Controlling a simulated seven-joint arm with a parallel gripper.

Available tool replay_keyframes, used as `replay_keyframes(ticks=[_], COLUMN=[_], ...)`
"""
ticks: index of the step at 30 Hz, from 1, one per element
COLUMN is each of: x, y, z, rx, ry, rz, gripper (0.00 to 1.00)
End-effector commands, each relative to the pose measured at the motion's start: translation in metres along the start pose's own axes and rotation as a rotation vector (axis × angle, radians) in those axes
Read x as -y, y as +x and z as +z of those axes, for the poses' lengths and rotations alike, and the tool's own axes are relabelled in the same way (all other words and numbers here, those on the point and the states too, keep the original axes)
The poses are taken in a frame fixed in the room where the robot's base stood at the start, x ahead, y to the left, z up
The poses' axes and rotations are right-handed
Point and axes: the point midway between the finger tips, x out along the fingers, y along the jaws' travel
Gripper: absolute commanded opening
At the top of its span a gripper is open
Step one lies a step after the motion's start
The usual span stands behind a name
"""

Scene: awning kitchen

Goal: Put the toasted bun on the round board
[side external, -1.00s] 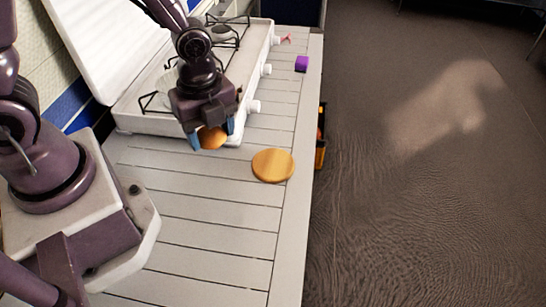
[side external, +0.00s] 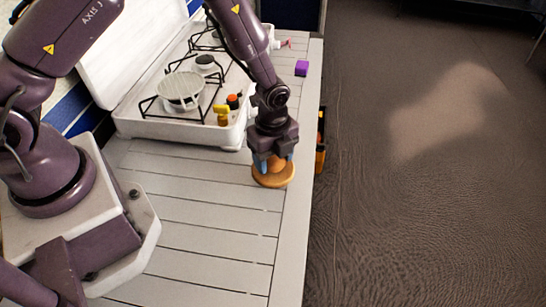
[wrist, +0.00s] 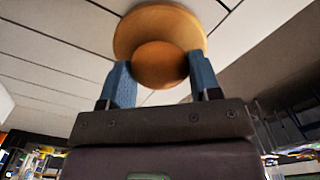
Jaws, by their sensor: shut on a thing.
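The toasted bun (wrist: 160,65) is round and orange-brown, held between the two blue fingers of my gripper (wrist: 162,80) in the wrist view. In the side external view the bun (side external: 276,163) is partly hidden by my gripper (side external: 274,162). The round wooden board (side external: 273,180) lies on the slatted counter, and my gripper is directly over it. The board also shows behind the bun in the wrist view (wrist: 160,20). The bun is at or just above the board's surface; I cannot tell whether they touch.
The front counter is clear.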

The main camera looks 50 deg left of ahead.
Motion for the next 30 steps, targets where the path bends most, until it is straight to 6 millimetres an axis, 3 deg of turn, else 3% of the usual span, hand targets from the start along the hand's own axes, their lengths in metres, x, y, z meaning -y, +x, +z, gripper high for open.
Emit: replay_keyframes(ticks=[13,14,16,26,30], x=[0.000,0.000,0.000,0.000,0.001], y=[0.009,0.008,0.008,0.005,-0.011], z=[0.000,0.000,0.000,0.000,0.000], rx=[0.000,0.000,0.000,0.000,-0.001], ry=[-0.001,-0.001,-0.001,0.000,-0.001], rz=[-0.001,-0.002,-0.002,-0.002,-0.005], gripper=[0.35,0.64,0.80,0.83,0.83])
